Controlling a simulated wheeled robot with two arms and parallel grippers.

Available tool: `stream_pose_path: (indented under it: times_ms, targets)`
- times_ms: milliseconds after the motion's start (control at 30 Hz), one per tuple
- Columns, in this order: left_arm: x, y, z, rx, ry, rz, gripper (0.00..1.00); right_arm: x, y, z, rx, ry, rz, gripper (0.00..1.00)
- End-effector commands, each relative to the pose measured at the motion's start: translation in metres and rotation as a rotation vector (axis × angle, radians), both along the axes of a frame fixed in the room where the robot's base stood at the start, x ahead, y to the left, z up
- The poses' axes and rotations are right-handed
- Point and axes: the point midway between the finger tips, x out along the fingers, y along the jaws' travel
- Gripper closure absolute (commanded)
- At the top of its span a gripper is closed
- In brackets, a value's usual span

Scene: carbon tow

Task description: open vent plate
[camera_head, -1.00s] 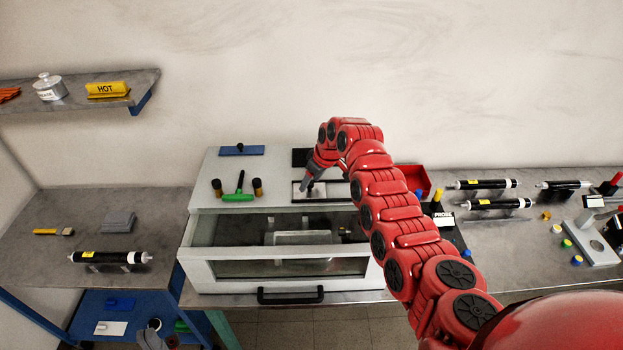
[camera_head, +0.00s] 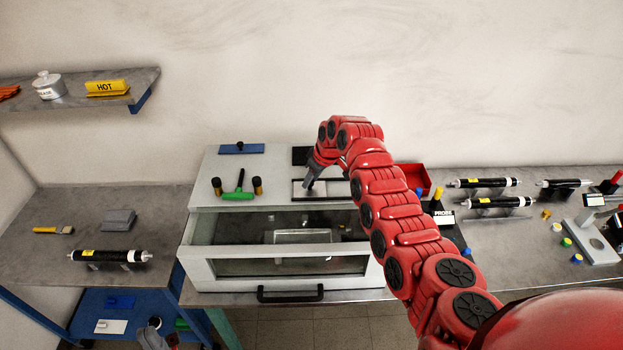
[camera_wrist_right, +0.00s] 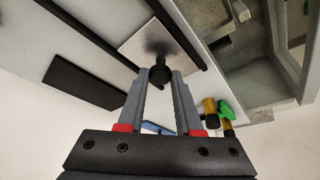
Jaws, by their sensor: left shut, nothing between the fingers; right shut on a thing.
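The vent plate (camera_head: 333,188) is a pale plate lying between dark rails on top of the white cabinet. In the right wrist view the pale plate (camera_wrist_right: 135,45) carries a black knob (camera_wrist_right: 160,74). My right gripper (camera_head: 309,186) is over the plate, and its fingertips (camera_wrist_right: 163,78) are shut on the knob. My arm hides part of the plate's right side in the head view. A dark rectangle (camera_wrist_right: 85,82) lies beside the rails.
A red bin (camera_head: 414,178) is behind my right arm. The left bench (camera_head: 50,260) has free room.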

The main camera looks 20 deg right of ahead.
Motion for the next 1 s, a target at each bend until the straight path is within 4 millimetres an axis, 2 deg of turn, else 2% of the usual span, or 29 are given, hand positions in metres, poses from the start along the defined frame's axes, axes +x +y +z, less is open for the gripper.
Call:
stream_pose_path:
  times_ms: [833, 933, 1000]
  targets:
    - [0.000, 0.000, 0.000, 0.000, 0.000, 0.000, 1.00, 0.000, 0.000, 0.000, 0.000, 0.000, 0.000, 1.00]
    - [0.000, 0.000, -0.009, 0.000, 0.000, 0.000, 1.00, 0.000, -0.007, -0.004, -0.001, 0.001, -0.001, 1.00]
    - [0.000, 0.000, -0.021, 0.000, 0.000, 0.000, 1.00, 0.000, -0.019, -0.008, -0.004, 0.002, -0.004, 1.00]
